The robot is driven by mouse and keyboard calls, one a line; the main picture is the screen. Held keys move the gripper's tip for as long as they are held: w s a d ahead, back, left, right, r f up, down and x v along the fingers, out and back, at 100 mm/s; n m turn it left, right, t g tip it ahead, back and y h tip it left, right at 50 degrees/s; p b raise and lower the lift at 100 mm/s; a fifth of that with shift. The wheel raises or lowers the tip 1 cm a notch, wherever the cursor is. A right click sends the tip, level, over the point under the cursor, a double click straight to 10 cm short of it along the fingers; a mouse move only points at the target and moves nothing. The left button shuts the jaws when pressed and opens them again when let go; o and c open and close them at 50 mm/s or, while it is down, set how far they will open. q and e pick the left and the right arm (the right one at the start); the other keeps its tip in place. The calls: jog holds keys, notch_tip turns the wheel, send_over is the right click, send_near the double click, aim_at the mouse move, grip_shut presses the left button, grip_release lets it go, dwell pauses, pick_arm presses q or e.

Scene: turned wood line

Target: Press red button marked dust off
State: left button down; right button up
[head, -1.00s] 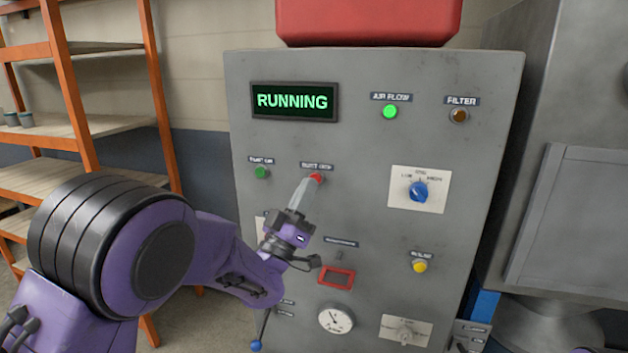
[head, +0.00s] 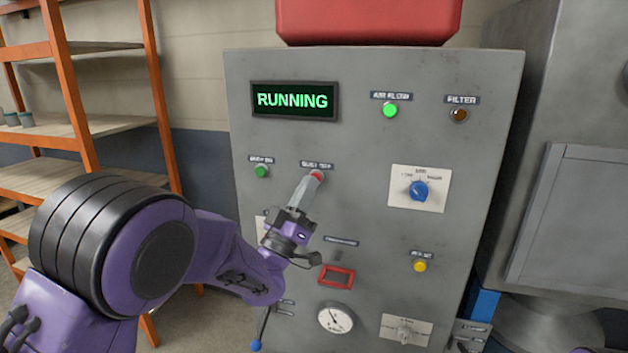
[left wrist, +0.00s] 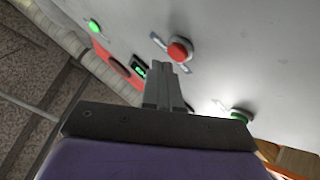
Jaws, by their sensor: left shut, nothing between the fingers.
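The red button (head: 317,175) sits on the grey panel (head: 350,215) under a label that reads roughly "DUST OFF". It also shows in the left wrist view (left wrist: 178,50), just beyond the fingertips. My left gripper (head: 307,182) is shut and empty. In the head view its fingertips overlap the lower left of the button; I cannot tell whether they touch it. In the left wrist view the fingers (left wrist: 165,70) point toward the button, with its red face uncovered. The display (head: 293,101) reads "RUNNING". My right gripper is not in view.
A green button (head: 261,171) sits left of the red one. A lit green air flow lamp (head: 390,111), a dark filter lamp (head: 459,115), a blue knob (head: 419,190) and a yellow button (head: 420,265) are on the panel. Orange shelving (head: 78,90) stands at the left.

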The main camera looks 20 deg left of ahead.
pick_arm(q)
jog(key=shift+w, duration=0.2)
jog(key=shift+w, duration=0.35)
dwell(0.5)
jog(key=shift+s, duration=0.1)
jog(key=shift+s+b, duration=0.65)
jog(key=shift+s, duration=0.05)
